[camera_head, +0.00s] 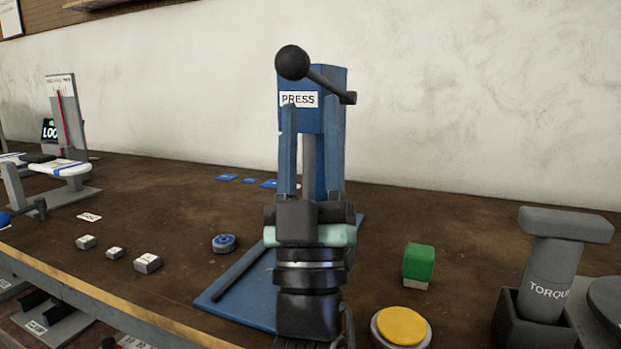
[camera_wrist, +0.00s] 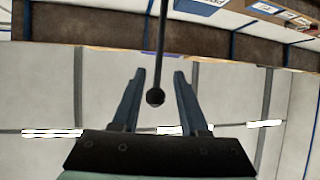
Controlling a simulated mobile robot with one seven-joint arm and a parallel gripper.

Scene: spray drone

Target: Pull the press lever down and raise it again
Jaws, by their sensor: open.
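The blue press (camera_head: 331,84) stands mid-bench with a white PRESS label. Its lever is a dark rod (camera_head: 328,83) running from a pivot at the right up and left to a black ball knob (camera_head: 292,62), so the lever is raised. My gripper (camera_head: 311,106) is in front of the press, its two blue fingers pointing up and spread apart, empty. The knob shows above the left fingertip. In the wrist view, the knob (camera_wrist: 155,97) lies in line with the gap between the open fingers (camera_wrist: 158,72), touching neither. My gripper hides much of the press's lower column.
A green block (camera_head: 419,262) and a yellow button (camera_head: 402,327) are right of the press base. A TORQUE tool (camera_head: 549,268) stands at far right. Small grey blocks (camera_head: 147,263) and a blue round piece (camera_head: 223,243) lie left. A pale wall is behind.

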